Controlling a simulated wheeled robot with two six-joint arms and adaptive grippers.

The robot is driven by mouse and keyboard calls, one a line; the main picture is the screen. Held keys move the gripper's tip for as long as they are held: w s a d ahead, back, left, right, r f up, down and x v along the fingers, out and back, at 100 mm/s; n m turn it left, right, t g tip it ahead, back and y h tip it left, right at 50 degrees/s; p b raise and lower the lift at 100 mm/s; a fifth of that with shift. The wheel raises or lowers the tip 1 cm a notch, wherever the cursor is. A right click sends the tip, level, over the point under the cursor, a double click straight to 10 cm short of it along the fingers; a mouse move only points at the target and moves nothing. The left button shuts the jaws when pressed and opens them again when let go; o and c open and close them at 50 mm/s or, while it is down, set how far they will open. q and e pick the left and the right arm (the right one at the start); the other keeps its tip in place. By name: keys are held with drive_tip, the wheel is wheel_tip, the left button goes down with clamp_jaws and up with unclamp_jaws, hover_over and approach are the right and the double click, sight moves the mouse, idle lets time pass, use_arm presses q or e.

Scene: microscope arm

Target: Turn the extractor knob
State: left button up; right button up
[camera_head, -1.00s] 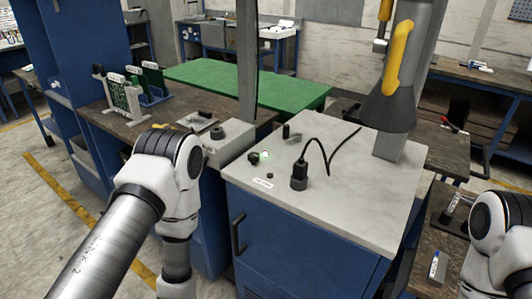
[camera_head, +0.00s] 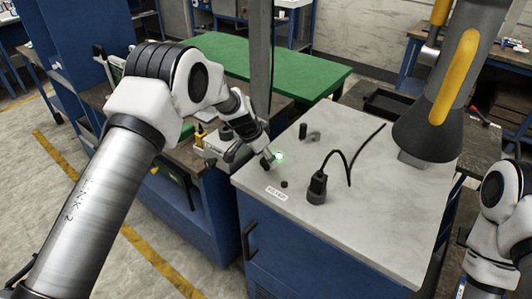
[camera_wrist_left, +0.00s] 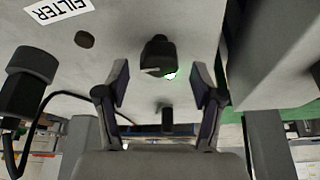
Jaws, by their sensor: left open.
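In the wrist view, the light (camera_wrist_left: 171,76) shows at the knob's edge. My left gripper (camera_head: 265,158) is over the cabinet's left edge, close to the knob. In the wrist view, my left gripper (camera_wrist_left: 160,85) is open, its fingers on either side of the knob with gaps between. In the head view, the gripper largely covers the knob. My right gripper is out of view; only part of the right arm shows at the right edge.
A black plug-like fitting (camera_head: 317,187) with a curved cable stands to the right. A dark upright piece (camera_head: 303,131) stands behind. The extractor hood (camera_head: 430,130) hangs at the right.

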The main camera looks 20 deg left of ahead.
use_arm(q)
drive_tip(key=shift+w+d+f, duration=0.1)
drive_tip(key=shift+w+f, duration=0.05)
drive_tip(key=shift+f, duration=0.2)
drive_tip(key=shift+w+d+f, duration=0.2)
drive_tip(key=shift+w+f, duration=0.05)
drive_tip(key=shift+f, duration=0.05)
drive_tip(key=shift+s, duration=0.1)
drive_tip(key=c, duration=1.1)
